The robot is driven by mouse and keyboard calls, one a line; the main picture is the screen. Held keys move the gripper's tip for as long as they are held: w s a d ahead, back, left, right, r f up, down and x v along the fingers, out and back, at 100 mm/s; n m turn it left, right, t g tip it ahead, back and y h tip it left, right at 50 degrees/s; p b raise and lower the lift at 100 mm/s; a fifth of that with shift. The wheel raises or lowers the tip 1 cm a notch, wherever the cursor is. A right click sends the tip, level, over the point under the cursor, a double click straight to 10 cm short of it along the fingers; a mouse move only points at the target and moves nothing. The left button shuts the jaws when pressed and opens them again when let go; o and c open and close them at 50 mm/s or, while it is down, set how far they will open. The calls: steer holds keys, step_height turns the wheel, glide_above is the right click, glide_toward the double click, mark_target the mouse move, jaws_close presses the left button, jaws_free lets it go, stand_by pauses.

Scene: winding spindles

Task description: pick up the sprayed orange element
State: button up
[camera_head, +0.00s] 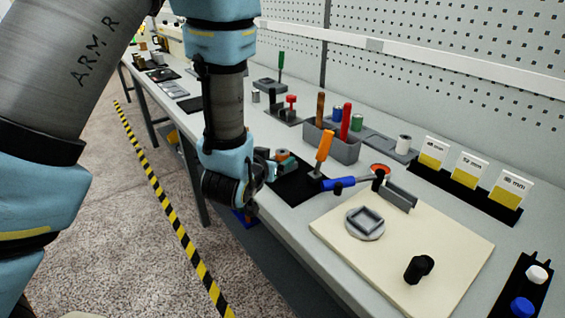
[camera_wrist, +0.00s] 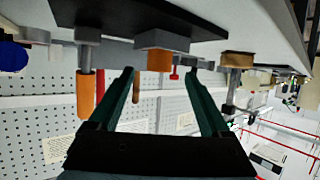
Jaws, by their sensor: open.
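A short orange element (camera_wrist: 159,60) shows in the wrist view, seated against a grey block (camera_wrist: 162,41). That view is upside down, with the bench at its top. The orange element appears between the tips of my gripper (camera_wrist: 158,74), whose two dark green fingers are apart. No contact shows. In the head view, my gripper (camera_head: 277,168) is low over the near side of the bench, beside a small orange-topped piece (camera_head: 282,155) on a black mat (camera_head: 297,187). My wrist partly hides that area. I cannot tell whether the orange is sprayed.
An orange-handled tool (camera_head: 324,146) stands upright on the black mat, close to my gripper. A blue-handled tool (camera_head: 340,184) lies to the right. A grey bin (camera_head: 338,148) with upright handles stands behind. A cream board (camera_head: 330,231) is at the front right.

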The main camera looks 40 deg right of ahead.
mark_target(281, 153)
steer(key=p+x, duration=0.2)
steer(key=x, duration=0.1)
steer(key=p+x, duration=0.1)
steer(key=shift+w+d+r, duration=0.1)
steer(key=shift+w+d, duration=0.1)
steer(key=shift+d, duration=0.25)
steer(key=shift+w+d+f, duration=0.2)
steer(key=shift+d+f, duration=0.1)
jaws_close()
